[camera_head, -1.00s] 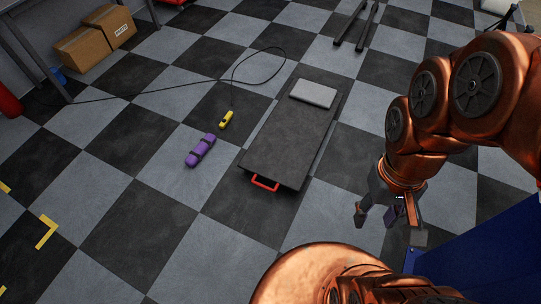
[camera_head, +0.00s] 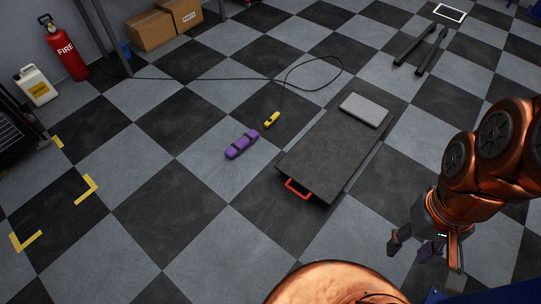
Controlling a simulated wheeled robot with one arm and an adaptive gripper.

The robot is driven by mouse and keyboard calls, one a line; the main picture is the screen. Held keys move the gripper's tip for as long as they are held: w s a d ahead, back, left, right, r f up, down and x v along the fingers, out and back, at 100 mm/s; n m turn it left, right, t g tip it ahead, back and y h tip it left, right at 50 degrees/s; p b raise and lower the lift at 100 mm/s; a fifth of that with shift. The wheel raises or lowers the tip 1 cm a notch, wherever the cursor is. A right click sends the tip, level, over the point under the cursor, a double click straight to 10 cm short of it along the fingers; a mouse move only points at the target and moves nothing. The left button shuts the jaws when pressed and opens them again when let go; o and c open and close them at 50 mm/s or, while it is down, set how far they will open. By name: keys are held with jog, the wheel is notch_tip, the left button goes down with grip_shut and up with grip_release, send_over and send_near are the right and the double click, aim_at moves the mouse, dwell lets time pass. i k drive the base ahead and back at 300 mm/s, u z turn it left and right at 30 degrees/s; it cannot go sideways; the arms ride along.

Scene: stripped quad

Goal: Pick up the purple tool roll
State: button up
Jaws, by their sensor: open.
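The purple tool roll (camera_head: 242,144) lies on the checkered floor, left of the dark creeper board, with dark straps around it. My gripper (camera_head: 424,262) hangs at the lower right, open and empty, with its fingers apart. It is well to the right of the tool roll and nearer to me, beyond the creeper board. Nothing covers the tool roll.
The creeper board (camera_head: 325,150) with a grey pad (camera_head: 364,110) and red handle (camera_head: 297,189) lies between gripper and roll. Floor left of and before the roll is clear.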

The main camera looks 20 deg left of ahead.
aim_at(236, 150)
jog(key=z, duration=0.1)
jog(key=k, duration=0.95)
jog(key=u, duration=1.8)
jog(key=i, duration=1.25)
jog(key=u, duration=0.8)
jog(key=i, duration=1.8)
jog(key=z, duration=0.65)
jog(key=i, duration=1.2)
jog(key=z, duration=1.55)
jog(key=i, duration=0.5)
jog(key=z, duration=0.45)
